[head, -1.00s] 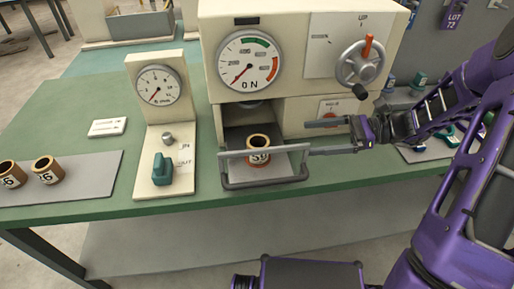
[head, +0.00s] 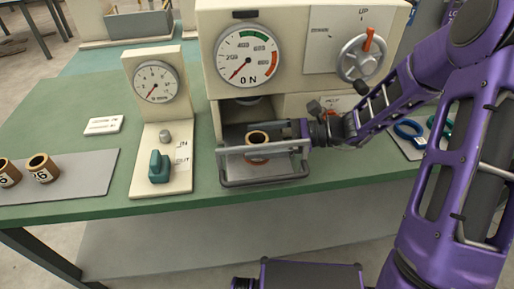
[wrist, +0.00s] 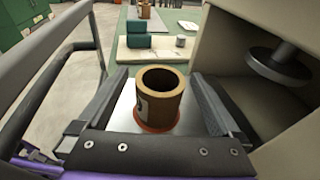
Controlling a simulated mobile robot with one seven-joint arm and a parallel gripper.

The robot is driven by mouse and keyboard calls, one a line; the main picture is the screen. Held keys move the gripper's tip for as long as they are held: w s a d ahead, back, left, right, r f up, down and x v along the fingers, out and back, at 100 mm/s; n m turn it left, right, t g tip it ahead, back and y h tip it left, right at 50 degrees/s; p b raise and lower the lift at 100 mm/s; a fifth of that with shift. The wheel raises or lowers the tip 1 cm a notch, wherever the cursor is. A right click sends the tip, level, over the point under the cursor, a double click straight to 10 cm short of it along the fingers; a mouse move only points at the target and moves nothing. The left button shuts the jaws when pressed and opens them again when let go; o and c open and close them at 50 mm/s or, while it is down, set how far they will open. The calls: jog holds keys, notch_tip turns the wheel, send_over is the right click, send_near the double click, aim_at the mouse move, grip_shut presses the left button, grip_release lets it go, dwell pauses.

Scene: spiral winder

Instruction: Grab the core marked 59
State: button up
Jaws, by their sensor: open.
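The tan core (head: 258,137) stands upright on the press's low plate, behind the grey guard bar. Its number is mostly covered now; it read 59 in the earlier head frame. In the wrist view the core (wrist: 162,92) stands on a red ring, with part of its label on the left side. My gripper (wrist: 160,80) is open, with one finger on each side of the core and visible gaps between. In the head view my gripper (head: 262,145) reaches in from the right, low over the plate.
The grey guard bar (head: 265,181) rings the plate's front. The press body (head: 208,60) rises behind, and its round ram (wrist: 279,65) hangs at the right in the wrist view. Two other cores (head: 42,167) stand on a grey mat at the left. A gauge stand (head: 148,125) is left of the press.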

jog(key=shift+a+f, duration=0.1)
jog(key=shift+a, duration=0.1)
jog(key=c, duration=1.4)
